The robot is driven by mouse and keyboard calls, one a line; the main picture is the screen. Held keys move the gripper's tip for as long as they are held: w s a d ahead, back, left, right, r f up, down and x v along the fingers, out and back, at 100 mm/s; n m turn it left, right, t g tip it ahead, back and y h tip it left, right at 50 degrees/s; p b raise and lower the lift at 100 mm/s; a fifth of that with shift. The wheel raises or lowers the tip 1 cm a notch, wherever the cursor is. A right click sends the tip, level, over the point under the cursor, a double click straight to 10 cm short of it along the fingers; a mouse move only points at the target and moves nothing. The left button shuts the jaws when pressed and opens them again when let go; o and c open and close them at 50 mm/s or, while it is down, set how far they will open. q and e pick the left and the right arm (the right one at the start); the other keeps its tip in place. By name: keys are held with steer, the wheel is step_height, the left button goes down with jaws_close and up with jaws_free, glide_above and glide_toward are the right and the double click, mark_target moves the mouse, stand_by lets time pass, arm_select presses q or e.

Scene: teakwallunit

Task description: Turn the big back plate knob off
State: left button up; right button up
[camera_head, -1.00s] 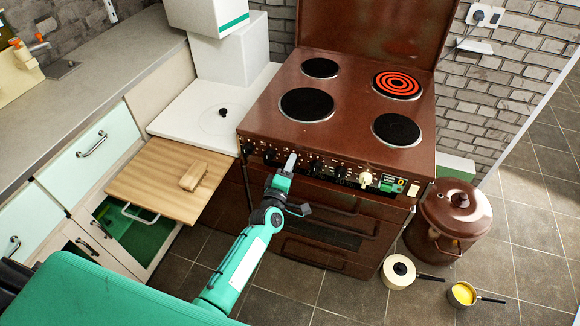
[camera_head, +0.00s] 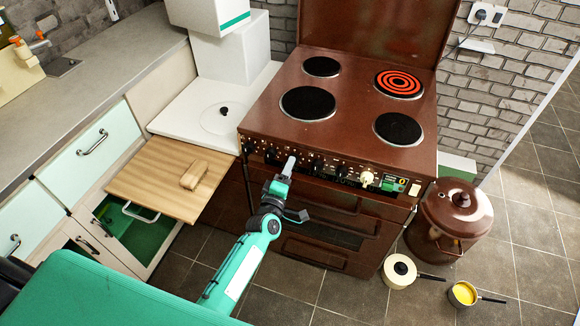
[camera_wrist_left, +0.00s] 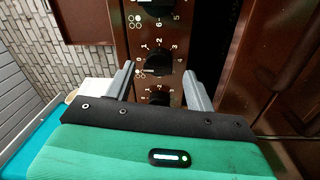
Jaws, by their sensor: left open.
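The big back plate (camera_head: 399,83), at the back right of the brown cooker (camera_head: 262,113), glows red; the other plates are dark. My right gripper is not in view.
A wooden board (camera_head: 155,190) with a small wooden block (camera_head: 194,175) juts out left of the cooker. A brown lidded pot (camera_head: 456,208), a cream pan (camera_head: 399,271) and a small yellow-filled pan (camera_head: 463,294) stand on the floor at right.

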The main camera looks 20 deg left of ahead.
arm_select(q)
steer(key=s+b, duration=0.1)
steer(key=s, duration=1)
steer(key=shift+s+a+f, duration=0.2)
steer(key=shift+s+f, duration=0.05)
steer(key=shift+f, duration=0.15)
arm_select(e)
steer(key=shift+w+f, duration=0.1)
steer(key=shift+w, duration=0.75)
arm_select(q)
steer(key=shift+f, duration=0.1)
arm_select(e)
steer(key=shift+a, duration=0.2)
